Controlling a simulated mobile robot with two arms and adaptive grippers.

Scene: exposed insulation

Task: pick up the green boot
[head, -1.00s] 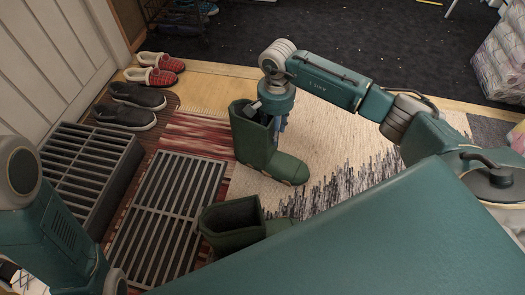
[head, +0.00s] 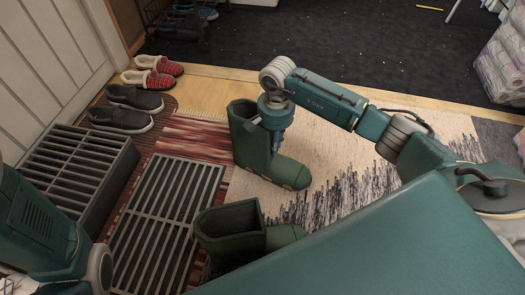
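A green boot (head: 246,144) stands upright on the patterned rug, its toe pointing right. My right gripper (head: 279,140) points down at the right side of its shaft, just above the foot. It looks very close to or touching the boot, but the fingertips are partly hidden and I cannot tell if they are closed on it. A second green boot (head: 230,226) stands nearer, its foot partly hidden by my body. My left arm is at the lower left, its gripper out of view.
Dark metal grates (head: 162,220) lie left of the boots, one on a raised box (head: 105,185). Dark slip-on shoes (head: 122,119) and red slippers (head: 149,80) sit by the white door. Wrapped packages (head: 502,62) stand at the right. The rug (head: 350,150) right of the upright boot is clear.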

